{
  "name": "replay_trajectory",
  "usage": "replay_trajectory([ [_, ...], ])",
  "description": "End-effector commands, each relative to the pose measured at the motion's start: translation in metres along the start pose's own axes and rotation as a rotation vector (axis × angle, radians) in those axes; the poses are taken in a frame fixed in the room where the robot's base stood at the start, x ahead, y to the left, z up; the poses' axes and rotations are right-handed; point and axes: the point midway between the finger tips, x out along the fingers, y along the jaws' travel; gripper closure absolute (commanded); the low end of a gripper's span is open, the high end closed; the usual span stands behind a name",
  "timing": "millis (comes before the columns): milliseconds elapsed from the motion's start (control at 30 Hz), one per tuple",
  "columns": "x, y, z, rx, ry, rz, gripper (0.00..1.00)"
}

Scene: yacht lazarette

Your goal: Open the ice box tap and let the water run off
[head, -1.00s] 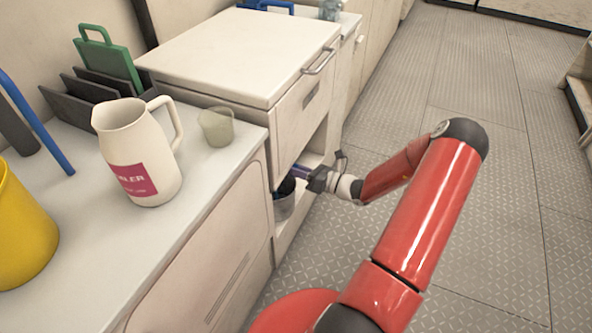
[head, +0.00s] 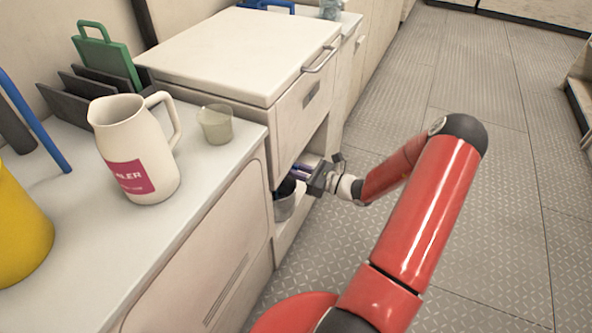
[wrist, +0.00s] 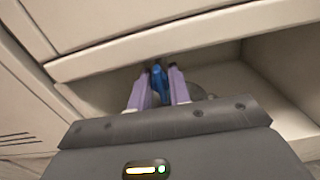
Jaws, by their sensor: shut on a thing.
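The ice box (head: 240,55) is the cream cabinet with a thick lid and a metal handle on its front. Below its front is an open recess. My gripper (head: 297,172) reaches into this recess from the right. In the wrist view my gripper (wrist: 158,88) has its two pale purple fingers closed on a blue tap handle (wrist: 158,80). The tap's body and spout are hidden behind the fingers. A grey bucket (head: 284,205) stands in the recess below the gripper, and its inside is mostly dark. I cannot see whether water runs.
A white jug (head: 135,160), a clear cup (head: 216,126), a yellow bucket (head: 20,230) and a green board (head: 108,62) in a dark rack stand on the left counter (head: 225,165). The patterned floor (head: 500,220) to the right is clear.

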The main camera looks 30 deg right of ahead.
Motion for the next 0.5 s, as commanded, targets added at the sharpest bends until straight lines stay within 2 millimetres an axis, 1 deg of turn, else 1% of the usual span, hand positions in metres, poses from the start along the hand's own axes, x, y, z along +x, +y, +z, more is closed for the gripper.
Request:
replay_trajectory([
  [200, -0.0014, 0.0002, -0.002, 0.003, 0.004, -0.001, 1.0],
  [233, -0.0014, 0.0002, -0.002, 0.003, 0.004, -0.001, 0.8],
  [300, -0.0012, 0.0002, -0.0018, 0.003, 0.004, -0.001, 0.72],
  [500, -0.0006, 0.0001, -0.0009, 0.002, 0.002, 0.0, 0.72],
])
